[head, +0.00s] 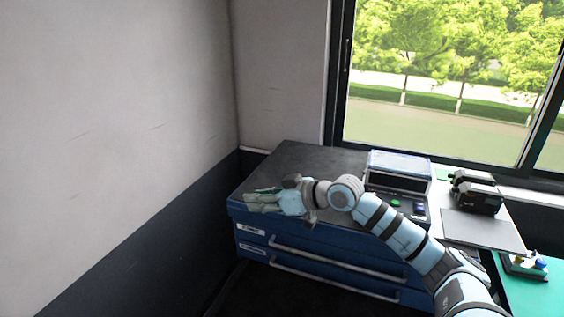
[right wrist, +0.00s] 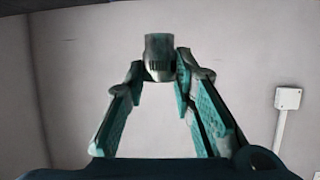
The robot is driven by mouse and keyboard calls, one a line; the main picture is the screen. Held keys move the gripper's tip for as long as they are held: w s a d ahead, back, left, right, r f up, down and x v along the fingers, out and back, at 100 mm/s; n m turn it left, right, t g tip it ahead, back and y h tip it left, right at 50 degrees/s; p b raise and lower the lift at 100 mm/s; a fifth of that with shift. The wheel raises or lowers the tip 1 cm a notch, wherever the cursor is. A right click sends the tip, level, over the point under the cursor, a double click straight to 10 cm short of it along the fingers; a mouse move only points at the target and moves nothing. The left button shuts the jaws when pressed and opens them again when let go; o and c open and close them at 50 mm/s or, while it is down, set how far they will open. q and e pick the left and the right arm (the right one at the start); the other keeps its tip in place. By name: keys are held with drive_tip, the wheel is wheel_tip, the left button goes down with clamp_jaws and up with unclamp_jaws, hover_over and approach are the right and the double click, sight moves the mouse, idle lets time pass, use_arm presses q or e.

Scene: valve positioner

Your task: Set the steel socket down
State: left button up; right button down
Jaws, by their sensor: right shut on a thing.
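The steel socket (right wrist: 160,56) is a short grey cylinder with a slotted lower part, in the right wrist view. It sits between the fingertips of my right gripper (right wrist: 160,72), which is shut on it. In the head view my right gripper (head: 262,198) points left over the front left part of the blue tool cabinet's dark top (head: 310,158). I cannot make out the socket in the head view, nor how far it is above the top. My left gripper is not in view.
A boxy device with a dark screen (head: 397,182) stands on the cabinet, right of my gripper. Further right are a black device (head: 476,190), a grey panel (head: 482,230) and a green mat (head: 530,290). Walls rise left and behind. The cabinet top's back left is clear.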

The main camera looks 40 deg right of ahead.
drive_tip(key=w+d+f+m+h, duration=0.1)
drive_tip(key=w+d+m+h, duration=0.45)
drive_tip(key=d, duration=0.35)
drive_tip(key=w+d+f+m+h, duration=0.1)
drive_tip(key=w+d+m+h, duration=0.35)
drive_tip(key=w+d, duration=0.35)
drive_tip(key=shift+n+g, duration=0.3)
drive_tip(key=shift+n, duration=0.2)
drive_tip(key=f+b, duration=0.2)
drive_tip(key=d+f+b, duration=0.1)
drive_tip(key=f+b, duration=0.1)
drive_tip(key=b, duration=0.1)
drive_tip(key=s+f+b, duration=0.1)
drive_tip(key=f+b, duration=0.1)
drive_tip(key=f, duration=0.1)
drive_tip(key=shift+d, duration=0.15)
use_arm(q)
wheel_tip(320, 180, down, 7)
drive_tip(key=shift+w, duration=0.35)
use_arm(e)
drive_tip(key=shift+r, duration=0.15)
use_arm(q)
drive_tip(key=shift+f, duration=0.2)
use_arm(e)
drive_tip(key=shift+f, duration=0.5)
drive_tip(key=c, duration=1.3)
unclamp_jaws()
